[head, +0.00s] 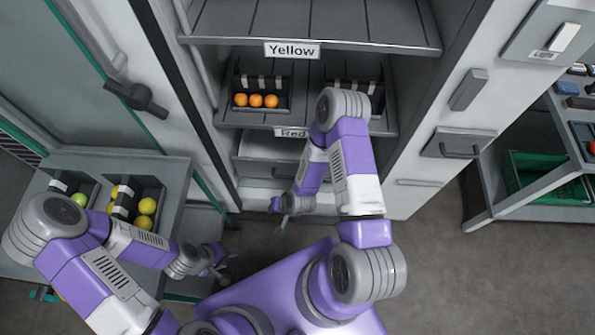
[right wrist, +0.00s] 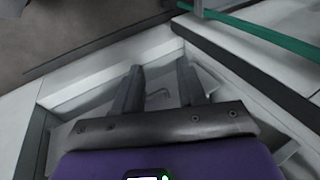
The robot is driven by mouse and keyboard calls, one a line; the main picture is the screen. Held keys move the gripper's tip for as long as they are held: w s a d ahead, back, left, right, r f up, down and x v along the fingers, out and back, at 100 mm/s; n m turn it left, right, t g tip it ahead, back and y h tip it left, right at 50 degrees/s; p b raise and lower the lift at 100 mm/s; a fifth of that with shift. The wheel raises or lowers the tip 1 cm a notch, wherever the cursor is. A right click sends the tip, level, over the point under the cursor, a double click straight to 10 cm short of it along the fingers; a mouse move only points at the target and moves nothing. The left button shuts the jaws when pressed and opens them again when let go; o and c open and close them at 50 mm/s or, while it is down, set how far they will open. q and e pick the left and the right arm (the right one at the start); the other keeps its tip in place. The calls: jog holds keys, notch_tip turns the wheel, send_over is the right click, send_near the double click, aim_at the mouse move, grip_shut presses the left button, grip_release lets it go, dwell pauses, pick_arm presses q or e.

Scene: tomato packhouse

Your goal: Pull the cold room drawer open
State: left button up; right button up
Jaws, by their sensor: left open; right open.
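The cold room drawer (head: 256,171) is a grey front low in the open cabinet, below the shelf labelled Red. It looks shut, and my right arm covers part of it. My right gripper (head: 284,214) is open and empty in front of the drawer. In the right wrist view its two fingers (right wrist: 159,88) point at a pale panel, with a small grey handle (right wrist: 160,94) seen between them. Whether they touch the handle I cannot tell. My left gripper (head: 221,262) is open and empty at lower left, away from the drawer, beside the grey cart.
Orange tomatoes (head: 256,101) sit in a tray on the Red shelf, under the Yellow shelf (head: 345,43). A grey cart (head: 178,181) with trays of yellow and green tomatoes stands left. The open door (head: 90,60) is at left. A bench with a green crate (head: 533,176) stands right.

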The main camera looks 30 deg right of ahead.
jog(key=w+d+f+m+t+h+b, duration=0.3)
jog(key=w+d+f+m, duration=0.1)
jog(key=d+f+m, duration=0.1)
jog(key=w+d+f+m+t+h+b, duration=0.3)
jog(key=w+d+f+m+h, duration=0.1)
jog(key=w+d+f+m, duration=0.1)
jog(key=w+d+f+m+t+h+b, duration=0.3)
jog(key=w+d+f+m+h, duration=0.1)
jog(key=d+f+m, duration=0.3)
jog(key=shift+w+d+f+t, duration=0.3)
jog(key=shift+w+f, duration=0.1)
jog(key=shift+w, duration=0.3)
jog(key=shift+c, duration=0.3)
grip_shut()
